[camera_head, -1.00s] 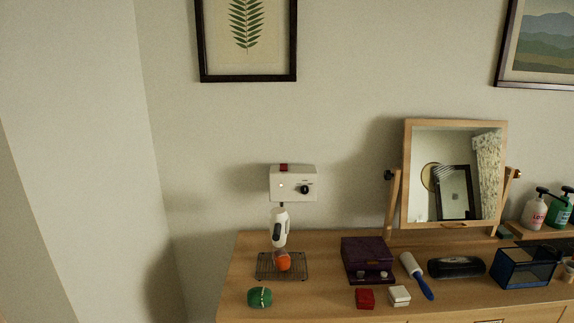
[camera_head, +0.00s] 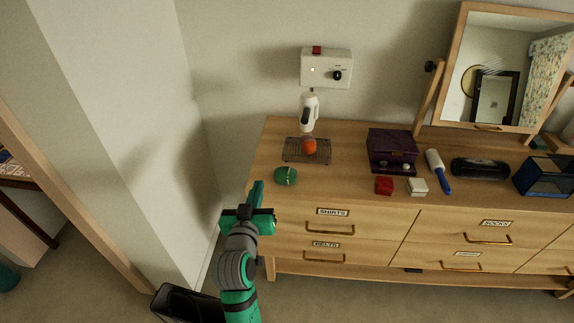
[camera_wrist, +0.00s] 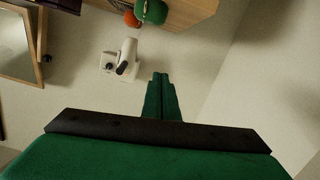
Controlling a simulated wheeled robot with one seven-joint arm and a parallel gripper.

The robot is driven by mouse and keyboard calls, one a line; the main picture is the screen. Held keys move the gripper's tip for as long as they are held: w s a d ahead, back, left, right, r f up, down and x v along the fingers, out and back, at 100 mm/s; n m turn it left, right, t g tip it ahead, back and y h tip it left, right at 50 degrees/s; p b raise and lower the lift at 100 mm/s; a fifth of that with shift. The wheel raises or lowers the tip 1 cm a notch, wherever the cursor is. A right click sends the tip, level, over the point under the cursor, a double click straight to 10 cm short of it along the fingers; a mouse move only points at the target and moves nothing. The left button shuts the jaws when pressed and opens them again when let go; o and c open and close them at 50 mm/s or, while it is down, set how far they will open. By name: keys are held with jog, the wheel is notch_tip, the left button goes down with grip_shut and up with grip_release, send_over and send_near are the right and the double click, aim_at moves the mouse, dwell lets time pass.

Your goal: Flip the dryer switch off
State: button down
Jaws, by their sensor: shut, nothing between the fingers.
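The white dryer unit (camera_head: 326,68) is a box on the wall above the dresser's left end. It has a red switch (camera_head: 317,50) on top, a black knob (camera_head: 337,75) and a small light on its front. A white dryer handpiece (camera_head: 309,112) hangs below it over a wire rack. The unit also shows upside down in the wrist view (camera_wrist: 126,62); I cannot make out the red switch there. My gripper (camera_head: 257,190) is shut and empty, in front of the dresser's left end, lower than the unit and apart from it.
On the dresser (camera_head: 255,150) are an orange ball (camera_head: 309,147) on the rack (camera_head: 293,156), a green rounded item (camera_head: 286,176), a purple box (camera_head: 391,148), red and white small boxes, a lint roller (camera_head: 438,170) and a tilted mirror (camera_head: 497,65). The wall left of the unit is clear.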

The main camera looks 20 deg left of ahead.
jog(key=a+r+m, duration=0.1)
jog(key=a+r, duration=0.5)
jog(key=r, duration=0.7)
jog(key=s+a+r+m, duration=0.1)
jog(key=a+r, duration=0.6)
jog(key=r, duration=0.6)
jog(key=shift+s+a+r+t, duration=0.2)
jog(key=shift+r+t, duration=0.1)
jog(key=shift+t, duration=0.1)
jog(key=shift+w, duration=0.2)
